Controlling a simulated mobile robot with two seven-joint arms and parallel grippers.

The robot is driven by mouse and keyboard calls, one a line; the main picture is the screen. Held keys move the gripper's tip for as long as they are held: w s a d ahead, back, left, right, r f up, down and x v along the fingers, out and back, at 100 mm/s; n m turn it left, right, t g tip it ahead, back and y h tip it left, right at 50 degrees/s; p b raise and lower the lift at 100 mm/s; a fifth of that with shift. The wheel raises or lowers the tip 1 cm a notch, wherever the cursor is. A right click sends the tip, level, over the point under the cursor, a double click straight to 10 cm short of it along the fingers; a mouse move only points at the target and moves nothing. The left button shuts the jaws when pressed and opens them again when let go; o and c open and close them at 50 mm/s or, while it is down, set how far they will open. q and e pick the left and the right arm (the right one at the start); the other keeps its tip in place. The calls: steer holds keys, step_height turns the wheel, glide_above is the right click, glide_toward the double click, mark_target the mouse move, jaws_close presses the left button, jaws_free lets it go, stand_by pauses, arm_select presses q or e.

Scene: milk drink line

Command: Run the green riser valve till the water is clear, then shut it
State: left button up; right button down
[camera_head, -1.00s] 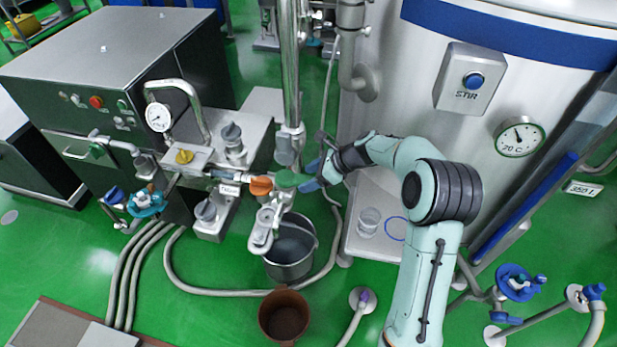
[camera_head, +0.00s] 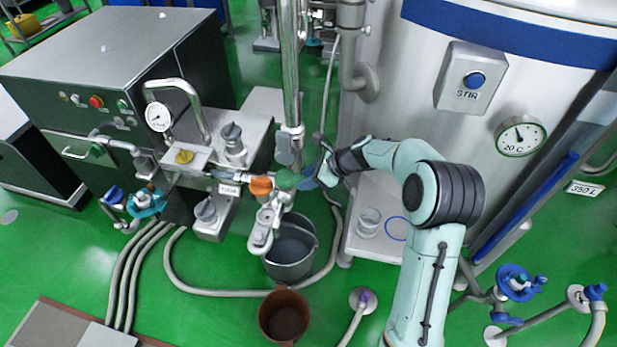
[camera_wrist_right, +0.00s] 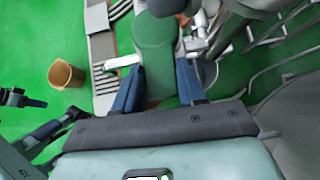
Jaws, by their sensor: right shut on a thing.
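The green riser valve handle (camera_head: 287,180) is at the foot of the upright pipe, next to an orange handle (camera_head: 261,186). My right gripper (camera_head: 316,176) is at its right end. In the right wrist view its blue fingers (camera_wrist_right: 158,88) are shut on the green handle (camera_wrist_right: 154,48). A grey bucket (camera_head: 304,262) stands below the valve outlet (camera_head: 262,232). Greyish water shows in it; I cannot tell how clear it is, and no stream can be made out. What looks like my left gripper (camera_wrist_right: 45,115) is at the left of the wrist view, partly cut off.
A brown pot (camera_head: 284,316) stands in front of the bucket. A glass beaker (camera_head: 368,222) and a blue ring are on a low stand beside the tank. Hoses (camera_head: 215,291) cross the green floor. A steel machine (camera_head: 110,60) fills the left; the tank (camera_head: 405,100) is behind my right arm.

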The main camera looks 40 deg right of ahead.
steer(key=shift+s+a+f+m+t+h+b, duration=0.2)
steer(key=shift+s+a+m+t+h+b, duration=0.15)
steer(key=shift+a+m+h, duration=0.4)
arm_select(q)
steer(key=shift+s+f, duration=0.6)
steer(key=shift+f, duration=0.25)
arm_select(e)
steer(key=shift+s+a+m+t+h, duration=0.2)
steer(key=shift+a+m+h, duration=0.3)
steer(key=shift+m, duration=0.45)
steer(key=shift+s+a+m+t+h, duration=0.15)
steer(key=shift+a+m+h, duration=0.1)
steer(key=shift+m+h, duration=0.55)
steer(key=shift+f, duration=0.1)
steer(key=c, duration=0.6)
jaws_free()
steer(key=shift+c, duration=0.2)
arm_select(q)
steer(key=w+r+p, duration=0.4)
steer(key=w+r, duration=0.1)
steer(key=r, duration=0.1)
steer(key=shift+w+t, duration=0.15)
steer(key=shift+t, duration=0.15)
arm_select(e)
steer(key=v, duration=1.3)
steer(key=shift+d+r, duration=0.2)
